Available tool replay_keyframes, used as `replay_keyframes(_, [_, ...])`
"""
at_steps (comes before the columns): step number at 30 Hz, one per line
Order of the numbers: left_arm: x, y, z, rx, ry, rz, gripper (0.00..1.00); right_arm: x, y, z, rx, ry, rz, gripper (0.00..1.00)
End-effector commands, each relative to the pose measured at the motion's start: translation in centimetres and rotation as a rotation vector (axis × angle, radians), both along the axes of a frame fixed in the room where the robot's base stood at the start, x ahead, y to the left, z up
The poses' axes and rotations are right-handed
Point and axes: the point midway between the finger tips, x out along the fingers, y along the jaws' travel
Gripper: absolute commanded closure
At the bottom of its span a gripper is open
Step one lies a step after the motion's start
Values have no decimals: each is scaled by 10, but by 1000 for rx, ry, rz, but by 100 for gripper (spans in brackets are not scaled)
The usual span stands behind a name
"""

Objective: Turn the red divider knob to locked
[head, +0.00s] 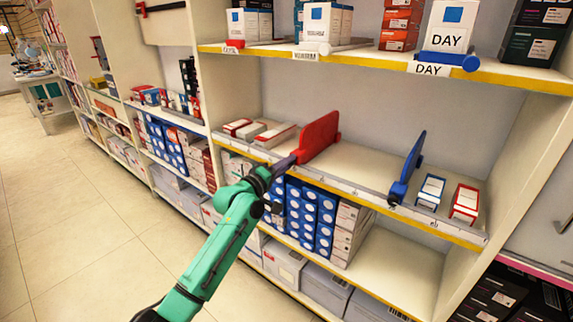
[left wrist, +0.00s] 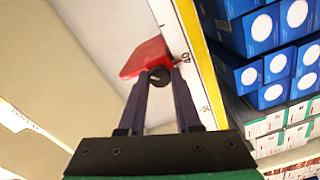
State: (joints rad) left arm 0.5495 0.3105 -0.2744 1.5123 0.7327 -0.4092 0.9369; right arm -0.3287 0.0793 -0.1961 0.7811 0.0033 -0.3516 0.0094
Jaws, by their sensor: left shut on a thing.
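The red divider (head: 318,138) stands upright on the middle shelf, near its front edge. In the left wrist view the red divider (left wrist: 147,58) shows beyond my fingers, with a dark round knob (left wrist: 160,76) at its near end. My left gripper (head: 283,166) reaches the knob at the shelf edge, and in the left wrist view its two fingers (left wrist: 159,88) are shut on the knob. The knob is mostly hidden by the gripper in the head view. My right gripper is not in view.
A blue divider (head: 407,168) stands farther right on the same shelf, beside a blue-and-white box (head: 430,191) and a red-and-white box (head: 465,203). Small boxes (head: 274,135) lie left of the red divider. The aisle floor (head: 80,220) is clear.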

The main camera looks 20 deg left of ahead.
Motion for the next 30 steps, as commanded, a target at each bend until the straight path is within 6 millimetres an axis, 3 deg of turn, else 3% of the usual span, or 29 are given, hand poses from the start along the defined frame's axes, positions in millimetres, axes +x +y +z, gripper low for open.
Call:
replay_keyframes(18, [0, 1, -1, 527, -206, -1, 100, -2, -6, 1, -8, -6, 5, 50])
replay_keyframes(30, [0, 1, -2, 726, -283, 0, 100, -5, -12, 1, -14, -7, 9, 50])
